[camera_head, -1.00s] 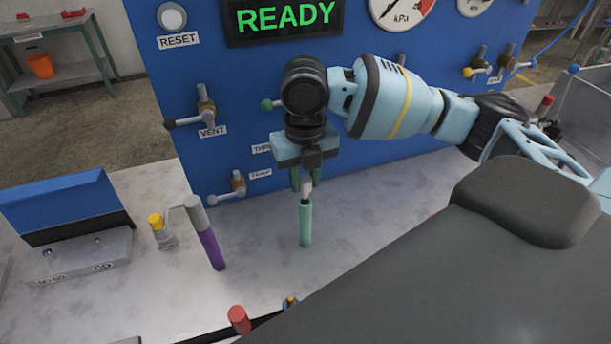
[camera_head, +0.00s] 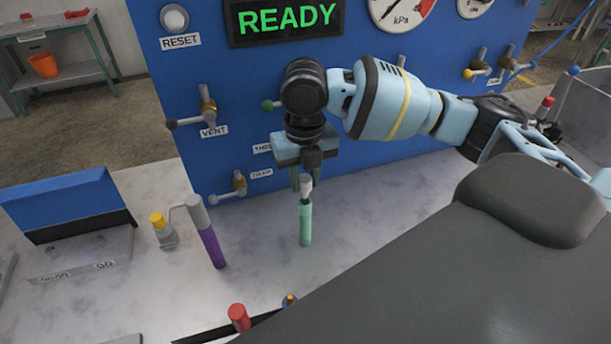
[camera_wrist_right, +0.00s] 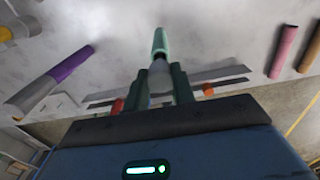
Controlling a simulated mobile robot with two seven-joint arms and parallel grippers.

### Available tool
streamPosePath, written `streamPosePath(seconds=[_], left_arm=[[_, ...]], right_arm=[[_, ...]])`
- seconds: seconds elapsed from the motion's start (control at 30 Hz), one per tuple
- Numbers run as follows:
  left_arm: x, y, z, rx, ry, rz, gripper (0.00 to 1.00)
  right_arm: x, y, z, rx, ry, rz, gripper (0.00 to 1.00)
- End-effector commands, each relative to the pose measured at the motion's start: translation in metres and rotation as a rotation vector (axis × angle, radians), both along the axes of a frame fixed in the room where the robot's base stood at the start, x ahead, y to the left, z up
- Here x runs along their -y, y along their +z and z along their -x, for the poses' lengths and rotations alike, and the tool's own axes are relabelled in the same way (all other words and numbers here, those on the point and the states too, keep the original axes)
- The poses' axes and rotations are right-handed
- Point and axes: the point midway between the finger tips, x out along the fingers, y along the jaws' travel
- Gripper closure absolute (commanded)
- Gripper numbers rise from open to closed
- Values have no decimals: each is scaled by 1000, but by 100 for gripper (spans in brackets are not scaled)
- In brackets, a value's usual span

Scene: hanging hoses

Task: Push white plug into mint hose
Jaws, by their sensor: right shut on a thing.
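The mint hose (camera_head: 305,226) is a short, roughly vertical tube below my right gripper in the head view. It also shows in the right wrist view (camera_wrist_right: 160,42), straight ahead of the fingers. The white plug (camera_head: 306,188) is between the fingertips of my right gripper (camera_head: 302,181), which is shut on it and points down. The plug's lower end is in line with the hose's top and appears to meet it. How far it sits inside cannot be told. In the right wrist view the plug (camera_wrist_right: 160,70) is partly hidden by the fingers. My left gripper is out of view.
A purple hose with a grey top (camera_head: 210,243) stands to the left, beside a yellow-capped fitting (camera_head: 160,229). A blue panel (camera_head: 235,140) with valves and gauges rises behind. A red-topped piece (camera_head: 239,317) is at the front. Pink (camera_wrist_right: 283,50) and brown hoses show in the wrist view.

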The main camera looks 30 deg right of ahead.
Motion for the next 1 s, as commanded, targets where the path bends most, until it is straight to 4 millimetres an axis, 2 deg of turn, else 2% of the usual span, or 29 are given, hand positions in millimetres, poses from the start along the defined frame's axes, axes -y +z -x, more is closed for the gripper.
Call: streamPosePath(seconds=[1.0], left_arm=[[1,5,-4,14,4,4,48]], right_arm=[[0,0,0,1,0,-1,96]])
